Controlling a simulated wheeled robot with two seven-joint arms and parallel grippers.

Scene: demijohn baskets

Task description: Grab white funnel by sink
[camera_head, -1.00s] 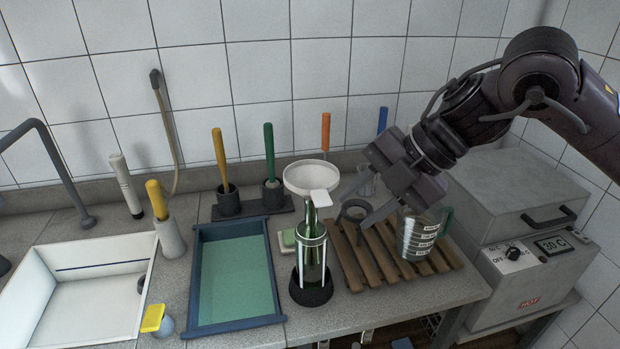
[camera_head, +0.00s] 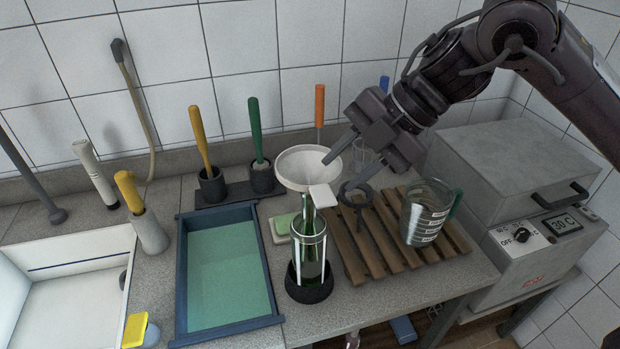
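The white funnel (camera_head: 298,167) sits upright in the neck of a green bottle (camera_head: 311,248), with a white tab (camera_head: 323,197) at its front right. The bottle stands in a dark round base (camera_head: 309,291) at the counter's front edge. My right gripper (camera_head: 336,175) is open and empty at the funnel's right side. One fingertip overlaps the funnel's rim in the picture and the other is just right of it, above the tab. I cannot tell whether either touches the funnel. My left gripper is not in view.
A slatted wooden rack (camera_head: 367,246) holds a measuring jug (camera_head: 424,213) and a dark ring-shaped thing (camera_head: 354,193). A blue-rimmed tray (camera_head: 180,262) and the white sink (camera_head: 62,296) lie left. A grey heater box (camera_head: 505,190) stands right. Brushes (camera_head: 257,140) stand behind.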

